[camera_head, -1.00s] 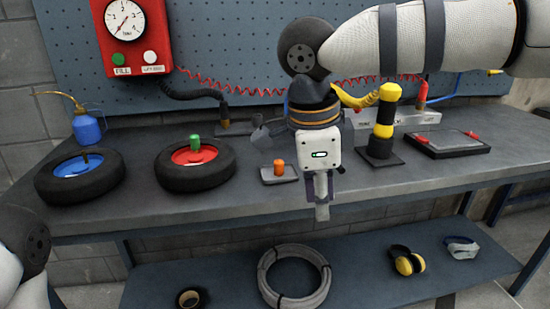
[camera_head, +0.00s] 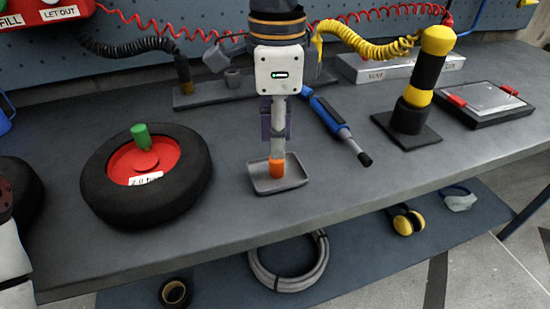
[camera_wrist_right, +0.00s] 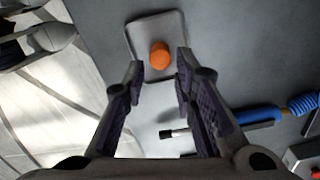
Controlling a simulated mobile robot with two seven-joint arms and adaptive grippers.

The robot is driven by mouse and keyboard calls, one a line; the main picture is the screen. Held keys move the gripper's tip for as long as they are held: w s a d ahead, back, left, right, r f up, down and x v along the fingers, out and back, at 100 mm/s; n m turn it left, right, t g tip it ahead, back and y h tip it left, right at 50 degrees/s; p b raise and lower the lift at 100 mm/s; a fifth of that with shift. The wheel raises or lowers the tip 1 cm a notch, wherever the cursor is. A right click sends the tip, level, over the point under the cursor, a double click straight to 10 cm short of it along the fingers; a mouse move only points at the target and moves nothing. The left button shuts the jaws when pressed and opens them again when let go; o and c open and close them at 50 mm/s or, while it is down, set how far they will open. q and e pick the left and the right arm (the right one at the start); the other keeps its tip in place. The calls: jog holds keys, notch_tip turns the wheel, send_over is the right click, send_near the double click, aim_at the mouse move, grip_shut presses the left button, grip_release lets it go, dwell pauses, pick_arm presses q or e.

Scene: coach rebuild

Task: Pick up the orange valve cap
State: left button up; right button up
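The orange valve cap (camera_head: 277,169) stands upright in a small grey tray (camera_head: 262,187) near the front of the workbench. My right gripper (camera_head: 278,148) points down over it, with its fingertips close to the cap's top. In the right wrist view the cap (camera_wrist_right: 160,58) shows in line with the gap between the two spread fingers (camera_wrist_right: 160,66). The gripper is open and nothing is held. I cannot tell whether the fingertips reach down beside the cap. My left gripper is not in view; only part of my left arm shows at the left edge.
A tyre with a red hub and a green cap (camera_head: 140,136) lies left of the tray. A blue tool with a black tip (camera_head: 330,118) lies right of the gripper. A yellow-black post (camera_head: 426,75) stands farther right. The bench's front edge is close to the tray.

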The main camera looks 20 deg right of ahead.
notch_tip(320, 180, down, 5)
jog(key=shift+s+r, duration=0.15)
jog(key=shift+f, duration=0.35)
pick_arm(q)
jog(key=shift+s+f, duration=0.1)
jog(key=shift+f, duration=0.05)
pick_arm(e)
jog(key=c, duration=0.6)
jog(key=r, duration=0.3)
jog(key=shift+w, duration=0.2)
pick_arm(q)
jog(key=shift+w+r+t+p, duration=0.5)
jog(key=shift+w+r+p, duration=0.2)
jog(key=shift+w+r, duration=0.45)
pick_arm(e)
jog(key=s+a+r, duration=0.2)
jog(key=s+r, duration=1.2)
jog(key=shift+r, duration=0.3)
